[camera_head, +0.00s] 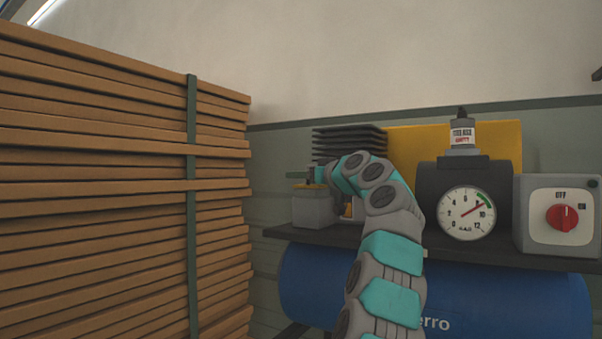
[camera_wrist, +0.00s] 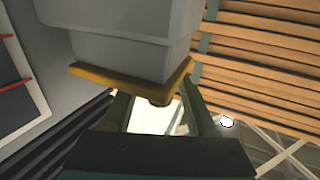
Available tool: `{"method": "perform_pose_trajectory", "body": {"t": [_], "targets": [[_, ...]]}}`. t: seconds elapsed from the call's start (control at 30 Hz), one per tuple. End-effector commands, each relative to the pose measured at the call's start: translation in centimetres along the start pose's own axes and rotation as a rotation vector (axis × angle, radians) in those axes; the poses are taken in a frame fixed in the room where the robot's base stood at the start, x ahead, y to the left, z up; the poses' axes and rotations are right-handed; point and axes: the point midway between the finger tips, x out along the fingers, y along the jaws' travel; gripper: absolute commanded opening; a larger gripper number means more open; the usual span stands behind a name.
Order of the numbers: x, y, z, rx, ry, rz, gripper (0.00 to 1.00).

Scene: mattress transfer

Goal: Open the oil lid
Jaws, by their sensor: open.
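The grey oil container (camera_head: 312,209) stands at the left end of the compressor's dark shelf. Its yellow lid (camera_head: 308,190) lies on top and looks closed. In the wrist view the picture is turned over, with the grey container (camera_wrist: 135,45) above and the yellow lid (camera_wrist: 105,76) below it. A small dark-yellow knob (camera_wrist: 159,101) sticks out of the lid. My gripper (camera_head: 305,175) is just above the lid. Its green fingers (camera_wrist: 160,106) are open, one on each side of the knob in the wrist view. I cannot tell whether they touch the lid.
A tall stack of brown boards (camera_head: 110,170) stands close on the left. Dark cooling fins (camera_head: 350,138) are behind my arm. A pressure gauge (camera_head: 466,213) and a red-knobbed switch box (camera_head: 562,243) are to the right. A blue tank (camera_head: 500,297) is below the shelf.

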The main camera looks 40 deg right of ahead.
Motion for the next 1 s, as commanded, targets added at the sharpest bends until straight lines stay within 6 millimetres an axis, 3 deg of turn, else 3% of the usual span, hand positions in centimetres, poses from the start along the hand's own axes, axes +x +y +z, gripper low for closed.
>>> {"method": "perform_pose_trajectory", "body": {"t": [0.4, 0.93, 1.0], "targets": [[0.61, -0.02, 0.06, 0.0, 0.0, -0.001, 0.58], [0.62, -0.04, 0.09, 0.0, -0.001, -0.001, 0.0], [0.62, -0.04, 0.09, 0.0, -0.001, -0.001, 0.0]]}}
